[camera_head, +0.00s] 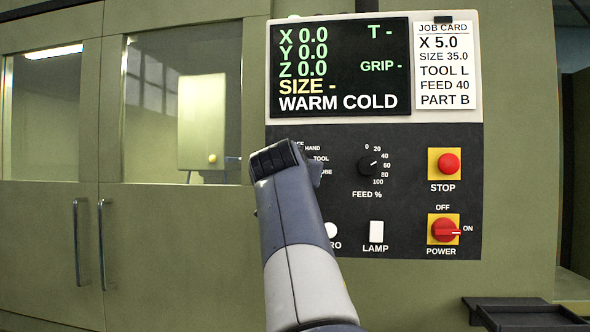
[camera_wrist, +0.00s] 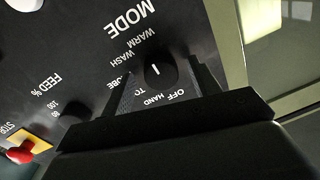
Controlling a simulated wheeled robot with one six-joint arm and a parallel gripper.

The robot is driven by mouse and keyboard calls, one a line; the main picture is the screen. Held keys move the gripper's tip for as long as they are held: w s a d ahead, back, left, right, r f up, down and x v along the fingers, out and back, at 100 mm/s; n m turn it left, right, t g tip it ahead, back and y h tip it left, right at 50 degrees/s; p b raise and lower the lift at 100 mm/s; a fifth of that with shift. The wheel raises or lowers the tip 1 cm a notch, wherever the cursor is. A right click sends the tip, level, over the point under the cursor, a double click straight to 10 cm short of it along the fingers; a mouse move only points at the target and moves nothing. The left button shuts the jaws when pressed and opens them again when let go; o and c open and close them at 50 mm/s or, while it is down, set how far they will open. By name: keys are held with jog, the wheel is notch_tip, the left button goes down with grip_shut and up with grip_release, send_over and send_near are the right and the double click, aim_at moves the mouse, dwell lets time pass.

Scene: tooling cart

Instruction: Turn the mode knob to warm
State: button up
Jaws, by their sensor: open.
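The mode knob (camera_wrist: 155,76) is a dark round knob with a short white mark on its face, on the black panel. The mark stands about upright in the wrist view; I cannot tell which label it points at. The labels OFF, HAND, WASH and WARM (camera_wrist: 148,40) show around it; others are partly hidden. My gripper (camera_wrist: 162,83) is open, with one finger on each side of the knob. I cannot tell whether they touch it. In the head view my gripper (camera_head: 275,160) hides the knob.
The feed knob (camera_head: 369,166), red stop button (camera_head: 448,163), lamp switch (camera_head: 376,231) and red power knob (camera_head: 444,230) sit to the right on the panel. The screen (camera_head: 340,68) above reads WARM COLD. A job card (camera_head: 445,65) hangs beside it. A dark tray (camera_head: 530,318) is at lower right.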

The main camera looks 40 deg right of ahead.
jog(key=b+v, duration=0.2)
jog(key=v, duration=0.8)
jog(key=shift+s+a, duration=0.25)
jog(key=p+x, duration=0.2)
jog(key=x, duration=0.8)
jog(key=shift+w+d, duration=0.3)
